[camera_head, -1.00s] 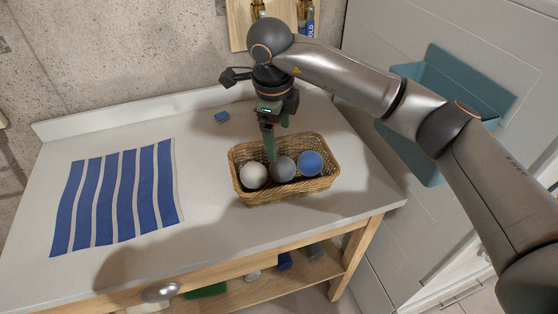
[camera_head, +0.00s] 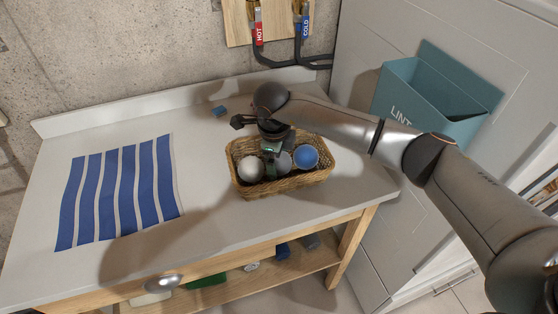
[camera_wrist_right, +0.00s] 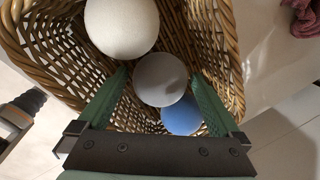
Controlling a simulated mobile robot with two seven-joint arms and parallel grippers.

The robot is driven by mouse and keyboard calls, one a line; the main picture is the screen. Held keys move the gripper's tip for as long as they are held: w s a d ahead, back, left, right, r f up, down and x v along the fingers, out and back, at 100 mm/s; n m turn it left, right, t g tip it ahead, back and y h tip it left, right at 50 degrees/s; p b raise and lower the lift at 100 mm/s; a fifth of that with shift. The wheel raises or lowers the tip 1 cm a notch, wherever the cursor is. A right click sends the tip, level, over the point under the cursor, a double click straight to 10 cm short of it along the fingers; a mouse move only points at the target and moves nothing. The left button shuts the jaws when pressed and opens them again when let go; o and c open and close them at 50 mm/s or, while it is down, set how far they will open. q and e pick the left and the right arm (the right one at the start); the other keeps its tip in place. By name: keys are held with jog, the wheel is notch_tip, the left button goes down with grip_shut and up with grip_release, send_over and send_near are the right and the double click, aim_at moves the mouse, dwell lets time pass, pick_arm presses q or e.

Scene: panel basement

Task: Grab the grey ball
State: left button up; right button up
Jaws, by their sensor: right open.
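The grey ball (camera_head: 284,163) lies in a wicker basket (camera_head: 290,186) on the counter, between a white ball (camera_head: 251,168) and a blue ball (camera_head: 305,157). My right gripper (camera_head: 272,165) is lowered into the basket from above and partly hides the grey ball. In the right wrist view the grey ball (camera_wrist_right: 160,79) shows between the two green fingers of the open right gripper (camera_wrist_right: 158,92). The white ball (camera_wrist_right: 121,27) is beyond it and the blue ball (camera_wrist_right: 182,116) is nearer the palm. Contact between fingers and ball cannot be told. My left gripper is not in view.
A blue-and-white striped cloth (camera_head: 118,192) lies on the left of the counter (camera_head: 215,225). A small blue item (camera_head: 219,111) lies behind the basket. A teal lint bin (camera_head: 425,100) hangs at the right. Hot and cold valves (camera_head: 280,25) are on the wall.

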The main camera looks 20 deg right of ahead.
jog(key=shift+c, duration=0.2)
jog(key=c, duration=1.1)
jog(key=shift+r, duration=0.1)
jog(key=shift+c, duration=0.2)
